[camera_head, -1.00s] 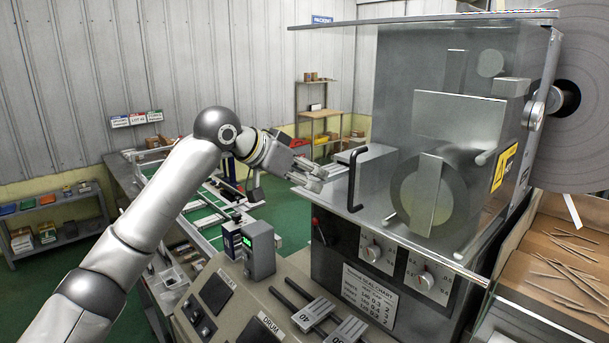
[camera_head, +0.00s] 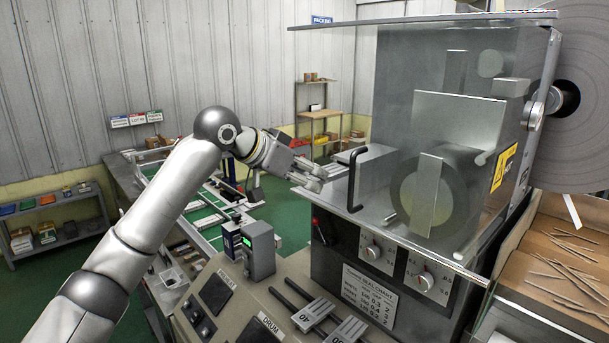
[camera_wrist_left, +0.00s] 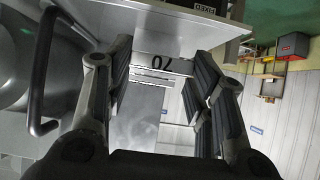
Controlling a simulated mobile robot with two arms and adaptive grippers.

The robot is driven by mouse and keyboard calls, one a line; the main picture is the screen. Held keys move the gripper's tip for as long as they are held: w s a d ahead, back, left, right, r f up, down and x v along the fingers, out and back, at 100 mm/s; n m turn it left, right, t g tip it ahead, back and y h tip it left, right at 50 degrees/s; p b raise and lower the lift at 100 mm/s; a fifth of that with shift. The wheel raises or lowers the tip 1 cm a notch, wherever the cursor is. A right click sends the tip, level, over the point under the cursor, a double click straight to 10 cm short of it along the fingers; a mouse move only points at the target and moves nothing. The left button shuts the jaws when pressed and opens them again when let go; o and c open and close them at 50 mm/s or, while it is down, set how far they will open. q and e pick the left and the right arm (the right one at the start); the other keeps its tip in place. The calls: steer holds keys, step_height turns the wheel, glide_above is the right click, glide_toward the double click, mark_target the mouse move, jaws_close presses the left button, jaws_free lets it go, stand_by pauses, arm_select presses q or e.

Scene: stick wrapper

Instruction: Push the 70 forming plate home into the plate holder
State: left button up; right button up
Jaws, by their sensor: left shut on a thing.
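My left gripper (camera_head: 315,178) reaches in from the left at the front-left side of the machine, beside the black bar handle. In the left wrist view the 70 forming plate (camera_wrist_left: 162,62) lies between the two finger pads, its number upside down. The gripper is shut on it. In the head view the plate is mostly hidden by the fingers. A grey block (camera_head: 374,166), which may be the plate holder, stands just beyond the fingertips. I cannot tell how far the plate sits in it. My right gripper is in neither view.
The black bar handle (camera_head: 355,180) stands close to the fingers and shows in the left wrist view (camera_wrist_left: 38,75). A clear guard (camera_head: 440,70) covers the drum (camera_head: 410,200). Other plates, one marked 40 (camera_head: 312,312), lie on the console below.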

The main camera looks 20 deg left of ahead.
mark_target(330, 169)
arm_select(q)
steer(key=shift+w+d+r, duration=0.1)
steer(key=shift+w+d, duration=0.3)
steer(key=shift+w, duration=0.3)
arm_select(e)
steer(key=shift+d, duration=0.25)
arm_select(q)
steer(key=shift+w+d, duration=0.45)
steer(key=shift+w, duration=0.25)
steer(key=shift+w+d, duration=0.4)
steer(key=shift+w, duration=0.3)
steer(key=shift+w+d, duration=0.45)
steer(key=shift+w, duration=0.25)
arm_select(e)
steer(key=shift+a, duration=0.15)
arm_select(q)
steer(key=o, duration=1.2)
steer(key=shift+a, duration=0.1)
steer(key=v, duration=1.2)
